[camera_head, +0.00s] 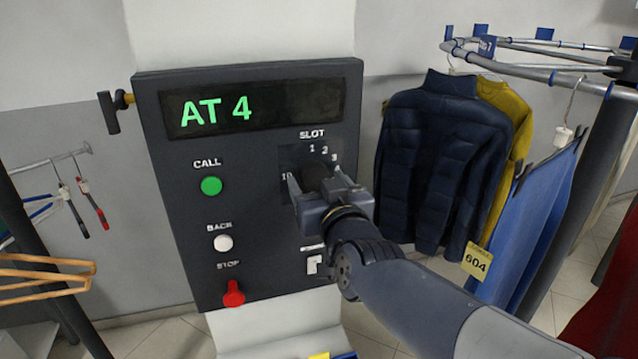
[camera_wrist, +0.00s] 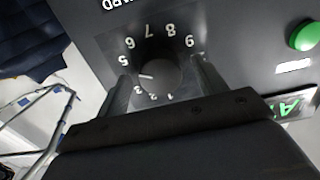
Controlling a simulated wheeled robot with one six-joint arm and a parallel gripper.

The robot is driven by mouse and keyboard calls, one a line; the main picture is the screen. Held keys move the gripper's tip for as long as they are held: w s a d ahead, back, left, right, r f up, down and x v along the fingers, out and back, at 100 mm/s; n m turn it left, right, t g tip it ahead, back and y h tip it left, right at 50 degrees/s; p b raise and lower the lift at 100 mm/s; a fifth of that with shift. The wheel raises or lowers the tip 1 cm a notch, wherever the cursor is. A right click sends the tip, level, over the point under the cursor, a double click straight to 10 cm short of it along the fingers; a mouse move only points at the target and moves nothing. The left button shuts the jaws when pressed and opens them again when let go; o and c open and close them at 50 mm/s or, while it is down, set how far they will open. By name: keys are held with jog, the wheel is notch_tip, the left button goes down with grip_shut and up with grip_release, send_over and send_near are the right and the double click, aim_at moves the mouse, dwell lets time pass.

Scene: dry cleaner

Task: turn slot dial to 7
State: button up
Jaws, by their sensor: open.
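The round dark slot dial (camera_wrist: 160,77) sits on the control panel, ringed by white numbers. Its white pointer mark faces the left of the wrist view, between 3 and 5, where the 4 is hidden by a finger. The 7 shows above the dial. In the head view the dial (camera_head: 315,174) is partly covered by my gripper (camera_head: 318,187). My gripper is open, with one finger on each side of the dial; it also shows in the wrist view (camera_wrist: 164,84). Gaps show between fingers and dial. The display (camera_head: 252,108) reads "AT 4" in green.
The panel (camera_head: 180,165) also has a green call button (camera_head: 211,186), a white back button (camera_head: 223,243), a red stop control (camera_head: 233,294) and a white switch (camera_head: 315,264). Garments, including a navy puffer jacket (camera_head: 435,160), hang from a rail to the right.

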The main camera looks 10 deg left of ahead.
jog(key=shift+c, duration=0.4)
jog(key=c, duration=0.9)
jog(key=shift+f+m+b, duration=0.1)
jog(key=shift+m+b, duration=0.2)
jog(key=shift+b, duration=0.05)
jog(key=shift+m+b, duration=0.9)
jog(key=shift+m, duration=0.1)
jog(key=shift+m+b, duration=0.65)
jog(key=shift+m, duration=0.15)
jog(key=m+b, duration=0.1)
jog(key=m, duration=0.2)
jog(key=shift+m+b, duration=0.3)
jog(key=shift+a+m+b, duration=0.1)
jog(key=shift+m+b, duration=0.5)
jog(key=shift+m, duration=1.4)
